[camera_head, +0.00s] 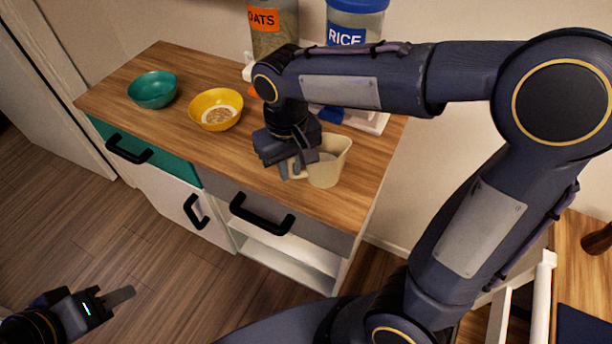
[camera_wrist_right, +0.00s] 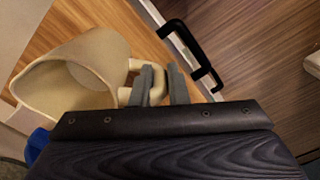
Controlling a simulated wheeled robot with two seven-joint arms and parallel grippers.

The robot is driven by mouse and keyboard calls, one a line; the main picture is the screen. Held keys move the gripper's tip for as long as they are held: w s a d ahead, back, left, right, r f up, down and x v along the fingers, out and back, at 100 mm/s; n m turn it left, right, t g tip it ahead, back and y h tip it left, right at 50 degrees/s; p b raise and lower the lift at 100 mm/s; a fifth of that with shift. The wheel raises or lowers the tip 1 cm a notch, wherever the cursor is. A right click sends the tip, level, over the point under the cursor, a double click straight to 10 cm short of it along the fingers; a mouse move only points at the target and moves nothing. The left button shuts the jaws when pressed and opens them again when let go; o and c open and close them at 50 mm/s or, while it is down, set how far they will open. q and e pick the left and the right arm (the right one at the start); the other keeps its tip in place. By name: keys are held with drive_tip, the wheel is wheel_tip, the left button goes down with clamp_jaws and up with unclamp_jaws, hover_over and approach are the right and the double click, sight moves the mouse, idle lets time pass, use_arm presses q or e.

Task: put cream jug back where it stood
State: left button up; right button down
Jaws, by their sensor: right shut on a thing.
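The cream jug (camera_head: 327,164) is pale cream-coloured and upright at the right front part of the wooden cabinet top. My right gripper (camera_head: 291,170) is shut on its handle, at the jug's left side. In the right wrist view the jug (camera_wrist_right: 75,72) is at the left, its wide mouth facing the camera, and the fingers of my right gripper (camera_wrist_right: 160,85) close around the handle. I cannot tell whether the jug's base touches the cabinet top. My left gripper (camera_head: 118,297) is low at the bottom left, away from the cabinet; its finger gap does not show clearly.
A yellow bowl (camera_head: 216,109) with grainy contents and a teal bowl (camera_head: 153,89) stand left on the cabinet top (camera_head: 190,70). An oats jar (camera_head: 271,30) and a blue-lidded rice jar (camera_head: 354,18) stand at the back. A white object (camera_head: 374,122) lies behind the jug, partly hidden by my arm.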

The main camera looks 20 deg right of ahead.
drive_tip(key=d+f, duration=0.1)
drive_tip(key=f, duration=0.1)
drive_tip(key=w+d+f, duration=0.1)
drive_tip(key=d+f, duration=0.1)
drive_tip(key=shift+w+d+f, duration=0.15)
drive_tip(key=shift+f, duration=0.1)
drive_tip(key=shift+w+d+f, duration=0.1)
drive_tip(key=shift+f, duration=1.6)
drive_tip(key=shift+f+b, duration=0.2)
drive_tip(key=shift+b, duration=0.1)
drive_tip(key=c, duration=1.4)
unclamp_jaws()
